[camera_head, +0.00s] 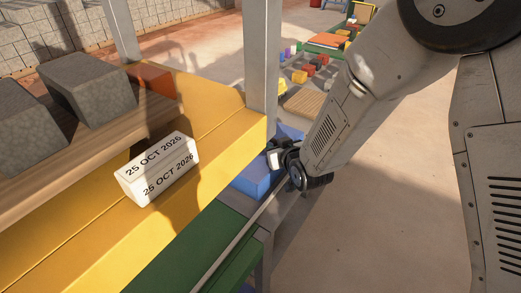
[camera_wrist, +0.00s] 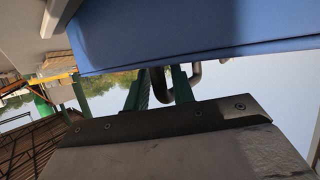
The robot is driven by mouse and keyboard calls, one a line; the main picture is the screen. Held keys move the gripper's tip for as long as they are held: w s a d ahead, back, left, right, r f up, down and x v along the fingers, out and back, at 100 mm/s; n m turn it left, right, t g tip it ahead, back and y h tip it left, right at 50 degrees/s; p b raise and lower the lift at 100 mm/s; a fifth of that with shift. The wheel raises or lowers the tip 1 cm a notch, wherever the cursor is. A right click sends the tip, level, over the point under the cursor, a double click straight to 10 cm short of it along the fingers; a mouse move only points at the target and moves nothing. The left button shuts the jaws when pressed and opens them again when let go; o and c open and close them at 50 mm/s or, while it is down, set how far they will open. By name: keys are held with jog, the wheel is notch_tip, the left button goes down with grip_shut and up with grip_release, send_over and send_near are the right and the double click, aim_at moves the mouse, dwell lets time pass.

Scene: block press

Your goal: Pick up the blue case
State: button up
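The blue case (camera_head: 252,180) sits beside the yellow ledge, at the far end of the green surface in the head view. In the wrist view a large blue face (camera_wrist: 200,28) of it fills the top. My gripper (camera_head: 283,158) is at the right side of the case, very close to it, at the end of my arm. A dark curved loop (camera_wrist: 183,86) shows just below the blue face in the wrist view. The fingertips are not clear, so I cannot tell whether they grip anything.
A white block marked "25 OCT 2026" (camera_head: 158,170) rests on the yellow ledge (camera_head: 215,150). A metal post (camera_head: 262,60) rises close to the case. Open floor (camera_head: 400,220) lies right.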

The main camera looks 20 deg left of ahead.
grip_shut()
jog(key=shift+r, duration=0.1)
jog(key=shift+r, duration=0.1)
